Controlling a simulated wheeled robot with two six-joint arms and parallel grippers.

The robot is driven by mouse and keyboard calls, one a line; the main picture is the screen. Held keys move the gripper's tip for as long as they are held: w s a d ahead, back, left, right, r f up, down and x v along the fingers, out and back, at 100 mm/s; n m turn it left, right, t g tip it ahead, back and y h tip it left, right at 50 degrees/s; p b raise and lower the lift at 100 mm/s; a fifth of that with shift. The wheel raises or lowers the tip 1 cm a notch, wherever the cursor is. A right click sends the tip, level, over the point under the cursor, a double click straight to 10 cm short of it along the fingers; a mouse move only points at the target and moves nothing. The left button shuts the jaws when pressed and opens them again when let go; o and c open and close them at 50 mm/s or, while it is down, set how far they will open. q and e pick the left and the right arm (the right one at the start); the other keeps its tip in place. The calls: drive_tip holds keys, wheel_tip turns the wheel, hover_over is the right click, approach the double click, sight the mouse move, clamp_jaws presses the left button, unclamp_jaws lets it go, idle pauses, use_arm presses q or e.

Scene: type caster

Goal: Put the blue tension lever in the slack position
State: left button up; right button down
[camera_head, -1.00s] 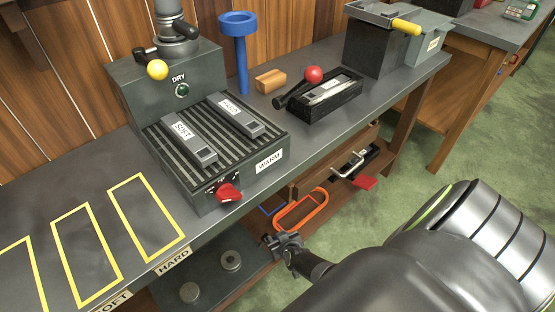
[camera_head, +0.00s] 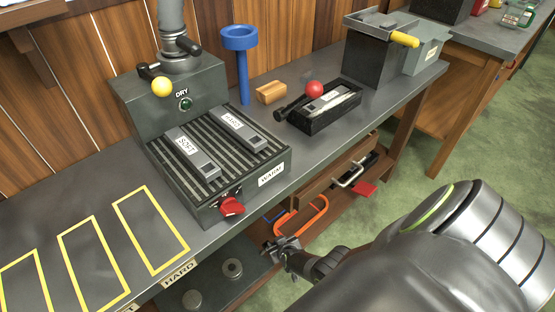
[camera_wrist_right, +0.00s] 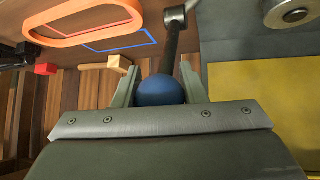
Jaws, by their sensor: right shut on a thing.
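The blue tension lever shows in the right wrist view as a round blue knob (camera_wrist_right: 160,91) on a dark rod, which runs up to a grey joint. My right gripper (camera_wrist_right: 155,76) is shut on this knob, with one finger on each side. In the head view my right gripper (camera_head: 270,246) is low at the bench's front edge, beside the lower shelf. The lever is too small or hidden there to make out. My left gripper is out of view.
The bench carries a machine with a yellow knob (camera_head: 162,86) and a red knob (camera_head: 232,207). A yellow panel (camera_wrist_right: 265,110) lies right of the lever.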

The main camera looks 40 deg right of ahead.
drive_tip(key=shift+w+r, duration=0.2)
drive_tip(key=shift+w, duration=0.1)
drive_tip(key=c, duration=1.1)
unclamp_jaws()
drive_tip(key=shift+o, duration=1)
drive_tip(key=shift+s+f, duration=0.1)
drive_tip(key=shift+s+a+r+p, duration=0.1)
drive_tip(key=shift+s+r+p, duration=0.2)
drive_tip(key=shift+p, duration=0.15)
use_arm(q)
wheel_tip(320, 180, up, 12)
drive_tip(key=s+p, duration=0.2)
drive_tip(key=p, duration=1.1)
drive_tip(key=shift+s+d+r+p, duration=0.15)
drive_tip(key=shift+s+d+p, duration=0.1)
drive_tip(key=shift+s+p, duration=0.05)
use_arm(e)
drive_tip(key=v, duration=1.6)
drive_tip(key=shift+s+r, duration=0.15)
drive_tip(key=shift+s, duration=0.05)
